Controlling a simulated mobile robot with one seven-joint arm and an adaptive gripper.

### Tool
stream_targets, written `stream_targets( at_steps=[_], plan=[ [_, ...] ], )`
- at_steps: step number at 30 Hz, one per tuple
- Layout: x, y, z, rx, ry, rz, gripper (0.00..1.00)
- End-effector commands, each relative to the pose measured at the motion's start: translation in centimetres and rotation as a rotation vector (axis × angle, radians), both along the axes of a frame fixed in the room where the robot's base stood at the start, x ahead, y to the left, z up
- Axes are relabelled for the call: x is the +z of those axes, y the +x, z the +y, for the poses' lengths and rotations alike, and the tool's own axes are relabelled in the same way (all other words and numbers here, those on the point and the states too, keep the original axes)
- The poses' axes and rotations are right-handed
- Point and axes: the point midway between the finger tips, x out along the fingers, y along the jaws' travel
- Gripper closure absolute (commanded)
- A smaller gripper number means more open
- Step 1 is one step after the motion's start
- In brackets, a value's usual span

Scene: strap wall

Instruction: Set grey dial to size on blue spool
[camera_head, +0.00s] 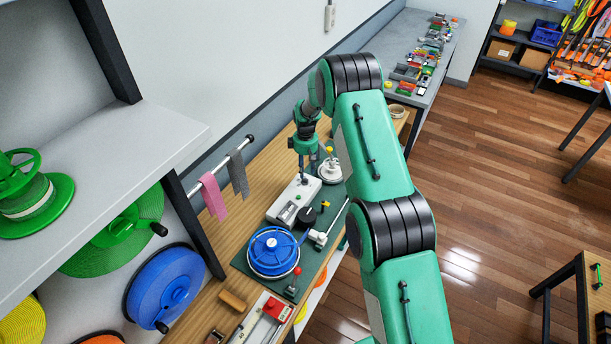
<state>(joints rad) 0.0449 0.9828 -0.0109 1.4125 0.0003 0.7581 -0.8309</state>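The blue spool (272,243) lies flat on the dark green mat of the workbench, with a pale rim underneath. No size mark on it is readable. A white device (289,207) with a slotted panel stands behind it on the mat. A dark round knob (306,216) sits at its right side. A pale grey round piece (329,175) with a yellow top stands farther back, partly behind my arm. I cannot tell which of these is the grey dial. My gripper (304,180) points down at the back end of the white device; its fingers are too small to read.
A red-topped pin (297,271), a small wooden block (233,300) and a red-and-white box (266,314) are near the blue spool. Pink (213,195) and grey (238,174) straps hang from a rail at left. A shelf (140,150) overhangs the left side.

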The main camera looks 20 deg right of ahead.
Motion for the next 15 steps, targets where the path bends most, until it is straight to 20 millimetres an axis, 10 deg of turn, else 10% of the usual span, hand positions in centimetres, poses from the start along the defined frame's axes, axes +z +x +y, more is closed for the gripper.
stream_targets(
  at_steps=[15],
  plan=[
    [-4.5,0.0,0.0,0.000,0.000,0.000,0.65]
  ],
)
